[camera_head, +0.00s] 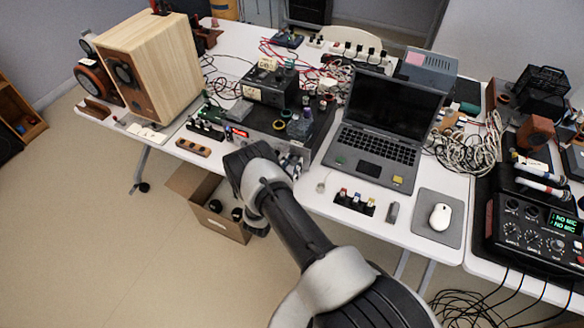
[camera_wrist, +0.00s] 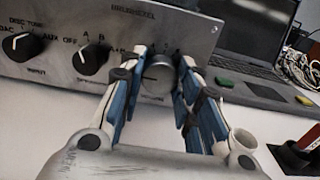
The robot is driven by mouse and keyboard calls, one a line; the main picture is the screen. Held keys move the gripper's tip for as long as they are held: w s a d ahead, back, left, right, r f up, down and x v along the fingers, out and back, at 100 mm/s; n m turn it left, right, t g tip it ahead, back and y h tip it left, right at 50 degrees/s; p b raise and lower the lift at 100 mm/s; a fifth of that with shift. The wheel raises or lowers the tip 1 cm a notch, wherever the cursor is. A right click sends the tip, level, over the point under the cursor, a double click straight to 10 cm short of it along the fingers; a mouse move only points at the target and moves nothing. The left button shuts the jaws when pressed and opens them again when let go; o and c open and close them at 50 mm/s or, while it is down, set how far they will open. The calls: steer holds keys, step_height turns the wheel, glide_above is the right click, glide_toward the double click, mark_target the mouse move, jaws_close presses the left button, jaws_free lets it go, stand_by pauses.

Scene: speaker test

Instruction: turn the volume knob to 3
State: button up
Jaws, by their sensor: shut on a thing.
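My gripper (camera_wrist: 160,64) is shut on this knob, with one blue-lined finger on each side. Some marks around the knob show between the fingers, but I cannot read its setting. In the head view the amplifier (camera_head: 262,122) stands on the white table, and my wrist covers part of its front and the knob.
Two black selector knobs, one (camera_wrist: 22,46) far left and one (camera_wrist: 90,58) nearer, flank my gripper's left side. A laptop (camera_head: 375,135) stands right of the amplifier, a wooden speaker (camera_head: 160,65) left. Below the table edge is a cardboard box (camera_head: 215,222).

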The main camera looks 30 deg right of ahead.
steer(key=m+b, duration=0.2)
steer(key=m, duration=0.5)
stand_by(0.6)
steer(key=o, duration=1.1)
steer(key=shift+s, duration=0.1)
steer(key=v, duration=1.2)
